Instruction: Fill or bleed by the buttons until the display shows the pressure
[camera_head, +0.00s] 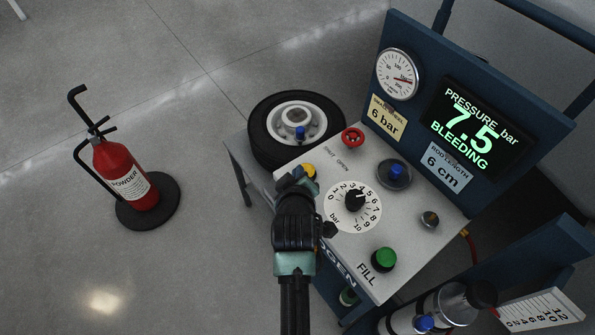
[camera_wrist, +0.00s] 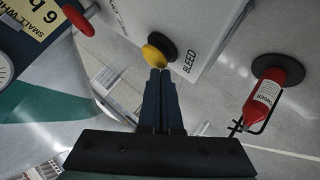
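The display (camera_head: 470,125) on the blue panel reads "PRESSURE 7.5 bar" and "BLEEDING" in green. My gripper (camera_head: 299,176) is shut and empty, with its fingertips at the yellow button (camera_head: 308,171). In the wrist view the closed fingertips (camera_wrist: 160,73) meet the lower edge of the yellow button (camera_wrist: 153,55), beside the word "BLEED". The green button (camera_head: 383,259) next to "FILL" stands free at the front of the white console (camera_head: 410,238). A card (camera_head: 386,117) reads "SMALL WHEEL 6 bar"; another card (camera_head: 446,168) reads "ROD LENGTH 6 cm".
A black dial (camera_head: 355,200), red valve knob (camera_head: 352,138) and blue-capped knob (camera_head: 396,172) stand on the console. A wheel (camera_head: 275,120) lies behind it. A red extinguisher (camera_head: 122,172) stands on the floor at left. A round gauge (camera_head: 398,75) is on the panel.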

